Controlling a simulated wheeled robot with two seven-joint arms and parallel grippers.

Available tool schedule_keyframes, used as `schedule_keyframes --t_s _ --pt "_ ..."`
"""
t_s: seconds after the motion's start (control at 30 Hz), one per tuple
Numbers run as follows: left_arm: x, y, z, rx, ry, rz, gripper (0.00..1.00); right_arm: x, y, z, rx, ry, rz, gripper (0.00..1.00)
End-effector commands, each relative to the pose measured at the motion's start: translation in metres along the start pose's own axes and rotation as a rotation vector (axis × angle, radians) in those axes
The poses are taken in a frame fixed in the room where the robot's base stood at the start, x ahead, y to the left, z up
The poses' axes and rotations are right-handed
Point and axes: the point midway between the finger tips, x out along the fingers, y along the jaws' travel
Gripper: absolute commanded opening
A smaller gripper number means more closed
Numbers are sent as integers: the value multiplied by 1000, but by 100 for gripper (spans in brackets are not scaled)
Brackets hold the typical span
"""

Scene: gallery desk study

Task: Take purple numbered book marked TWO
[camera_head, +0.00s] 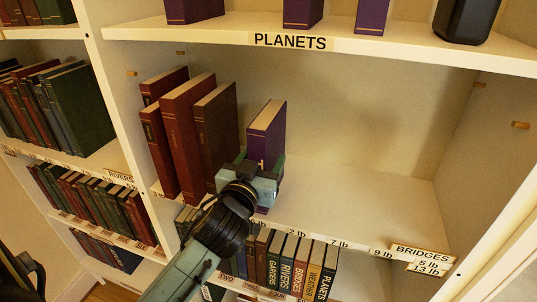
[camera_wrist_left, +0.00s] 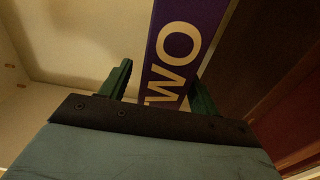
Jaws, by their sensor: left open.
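The purple book (camera_head: 266,128) stands upright on the middle shelf, right of several brown and red books. In the left wrist view the purple book (camera_wrist_left: 178,50) shows large cream letters reading TWO along its spine. My left gripper (camera_head: 260,165) is at the lower front of this book. In the left wrist view its two green fingers (camera_wrist_left: 162,82) are apart, one on each side of the spine. Visible gaps remain beside the book, and the lower spine is hidden by the gripper.
Brown and red books (camera_head: 187,125) stand close on the left. The middle shelf (camera_head: 350,205) is bare to the right. Above is a shelf labelled PLANETS (camera_head: 290,42) with purple books (camera_head: 303,12) and a black object (camera_head: 466,18). More books (camera_head: 290,262) fill the shelf below.

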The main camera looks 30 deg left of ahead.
Motion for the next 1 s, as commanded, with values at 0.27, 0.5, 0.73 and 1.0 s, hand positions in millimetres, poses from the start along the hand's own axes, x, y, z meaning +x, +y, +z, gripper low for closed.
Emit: schedule_keyframes --t_s 0.27,0.5,0.73,1.0 --pt "22 0 0 0 -1 0 62 -4 0 0 0 -1 0 36" --pt "22 0 1 0 -1 0 51 -4 0 0 0 -1 -1 36" --pt "22 0 1 0 -1 -1 21 -4 -1 0 0 -1 -1 36" --pt "22 0 1 -1 -1 -1 0 -4 -3 0 0 -1 -4 36"
